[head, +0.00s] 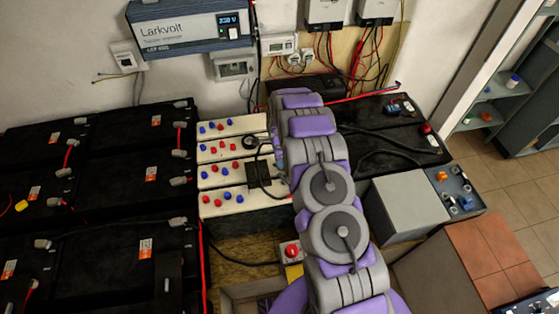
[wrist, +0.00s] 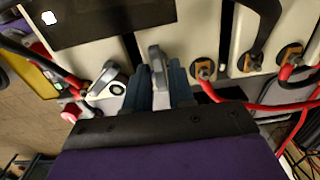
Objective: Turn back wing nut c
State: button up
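In the wrist view, my gripper (wrist: 161,88) points at a pale battery block, with its two dark fingers on either side of an upright grey wing-shaped piece (wrist: 156,62), likely a wing nut. The piece nearly fills the gap, but I cannot tell whether the fingers press on it. No letter shows, so I cannot tell which nut is c. A grey lever-like part (wrist: 108,80) stands just left of the fingers. To the right are brass-plated terminals (wrist: 205,70) with grey nuts. In the head view my arm hides the gripper and the nut.
Red cables (wrist: 255,106) run close to the right of my gripper. A red knob (wrist: 70,112) and cables lie at left. In the head view, white batteries (head: 225,152) with red and blue caps stand left of my arm, and a grey box (head: 405,207) stands right.

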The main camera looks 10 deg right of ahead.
notch_tip(320, 180, up, 17)
jog(key=p, duration=0.1)
jog(key=shift+f, duration=0.15)
dwell(0.5)
jog(key=s+r+n+b, duration=0.2)
jog(key=s+r+n, duration=0.7)
jog(key=s+r, duration=0.95)
jog(key=s+n+g+b, duration=0.1)
jog(key=s+n, duration=0.8)
jog(key=s, duration=2)
jog(key=shift+r+g, duration=0.25)
jog(key=shift+g, duration=0.15)
